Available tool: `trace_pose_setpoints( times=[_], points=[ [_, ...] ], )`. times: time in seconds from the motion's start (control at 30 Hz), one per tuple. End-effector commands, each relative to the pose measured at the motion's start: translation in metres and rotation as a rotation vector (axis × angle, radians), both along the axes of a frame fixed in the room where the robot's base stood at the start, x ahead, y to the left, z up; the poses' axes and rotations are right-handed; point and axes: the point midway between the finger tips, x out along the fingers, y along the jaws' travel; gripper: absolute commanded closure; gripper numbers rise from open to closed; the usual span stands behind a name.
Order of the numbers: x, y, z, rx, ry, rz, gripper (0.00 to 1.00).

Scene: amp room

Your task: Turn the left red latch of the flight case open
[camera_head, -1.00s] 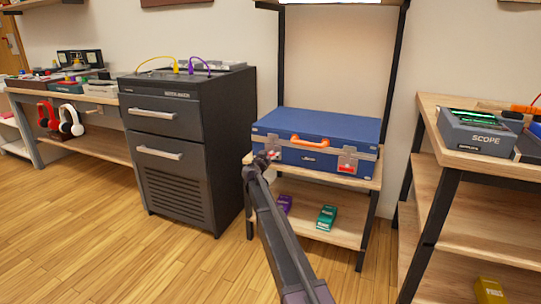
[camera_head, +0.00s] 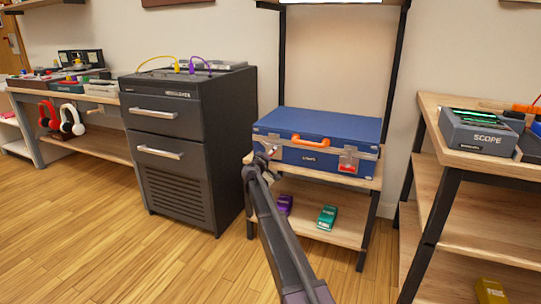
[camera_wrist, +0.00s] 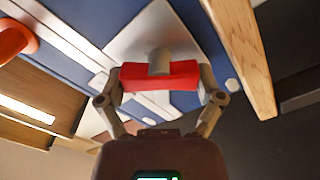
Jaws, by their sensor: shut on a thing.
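The blue flight case (camera_head: 330,126) lies closed on a wooden shelf, its front with an orange handle (camera_head: 309,141) facing me. My gripper (camera_head: 263,158) is at the left part of the case front. In the wrist view my gripper (camera_wrist: 161,84) is shut on the left red latch (camera_wrist: 180,77), one finger at each end of the red bar. The latch sits on a silver plate (camera_wrist: 185,22) with a grey stub at its middle. In the head view my arm mostly hides this latch. The right red latch (camera_head: 347,167) is untouched at the right of the front.
A dark cabinet (camera_head: 185,140) with cables on top stands close on the left. A shelf unit with a scope (camera_head: 478,132) stands on the right. Purple (camera_head: 285,204) and green (camera_head: 327,217) pedals lie on the shelf below. The wooden floor in front is clear.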

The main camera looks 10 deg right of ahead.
Motion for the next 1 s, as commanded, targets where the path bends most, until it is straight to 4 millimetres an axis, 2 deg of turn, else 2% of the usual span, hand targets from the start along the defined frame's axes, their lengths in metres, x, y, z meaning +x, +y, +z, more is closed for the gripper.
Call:
trace_pose_setpoints(
  times=[0.6, 1.0],
  points=[
    [0.0012, 0.0015, -0.0029, -0.448, 0.284, 0.001, 0.62],
    [0.0012, 0.0017, -0.0034, -0.548, 0.346, 0.002, 0.62]
  ],
)
